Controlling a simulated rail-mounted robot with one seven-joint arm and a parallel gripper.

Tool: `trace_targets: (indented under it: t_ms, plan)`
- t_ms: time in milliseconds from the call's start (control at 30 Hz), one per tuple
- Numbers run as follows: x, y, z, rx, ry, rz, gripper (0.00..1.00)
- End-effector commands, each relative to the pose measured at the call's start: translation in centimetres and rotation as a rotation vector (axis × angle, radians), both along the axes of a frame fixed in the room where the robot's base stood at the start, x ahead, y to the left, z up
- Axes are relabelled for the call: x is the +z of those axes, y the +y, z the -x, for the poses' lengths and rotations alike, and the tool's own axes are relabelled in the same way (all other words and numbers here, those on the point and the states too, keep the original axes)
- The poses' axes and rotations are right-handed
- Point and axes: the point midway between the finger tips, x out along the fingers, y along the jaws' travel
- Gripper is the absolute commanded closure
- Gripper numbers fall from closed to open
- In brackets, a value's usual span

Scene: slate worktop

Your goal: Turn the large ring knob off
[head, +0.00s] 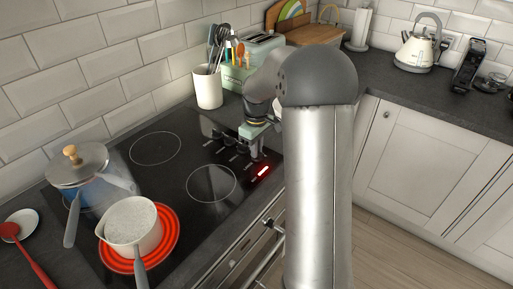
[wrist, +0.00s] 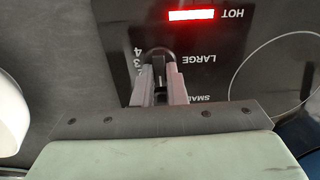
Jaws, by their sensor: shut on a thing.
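The large ring knob, a dark round knob (wrist: 157,53) beside the printed word LARGE, shows in the wrist view between my fingertips. Numbers are printed left of it. My gripper (wrist: 158,82) is shut on this knob; the fingers cover most of it, so its pointer setting cannot be read. In the head view my gripper (head: 251,146) is low over the control strip at the right end of the black cooktop (head: 172,178), and the knob is hidden there. The large ring (head: 170,245) glows red under a white saucepan (head: 133,222). A red HOT light (head: 263,171) is lit; the wrist view shows it too (wrist: 192,15).
A lidded blue pot (head: 88,190) stands behind the saucepan. A white utensil crock (head: 208,88) and a green toaster (head: 250,58) stand behind the controls. A red spoon (head: 28,255) lies at far left. Two other cooktop rings are clear.

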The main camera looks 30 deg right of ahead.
Motion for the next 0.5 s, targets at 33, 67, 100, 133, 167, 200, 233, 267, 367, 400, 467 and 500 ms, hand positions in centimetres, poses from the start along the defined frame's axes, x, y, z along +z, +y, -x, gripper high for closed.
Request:
trace_targets:
  t_ms: [33, 67, 100, 133, 167, 200, 233, 267, 367, 400, 467, 500]
  plan:
    - [0.13, 0.01, -0.09, 0.002, -0.004, 0.001, 1.0]
    - [0.13, 0.02, -0.1, 0.002, -0.004, 0.001, 1.0]
    - [0.13, 0.02, -0.1, 0.002, -0.004, 0.001, 1.0]
    - [0.14, 0.02, -0.1, 0.002, -0.004, 0.001, 1.0]
    - [0.14, 0.02, -0.1, 0.002, -0.004, 0.001, 1.0]
    - [0.14, 0.02, -0.1, 0.002, -0.004, 0.001, 0.8]
    - [0.14, 0.02, -0.1, 0.002, -0.004, 0.001, 0.72]
    - [0.13, 0.01, -0.09, 0.002, -0.004, 0.001, 0.66]
    - [0.1, 0.01, -0.07, 0.001, -0.003, 0.001, 0.66]
    - [0.09, 0.01, -0.06, 0.001, -0.003, 0.001, 0.66]
    - [0.07, 0.01, -0.05, 0.001, -0.001, 0.0, 0.66]
    - [0.07, 0.01, -0.04, 0.001, -0.001, 0.0, 0.66]
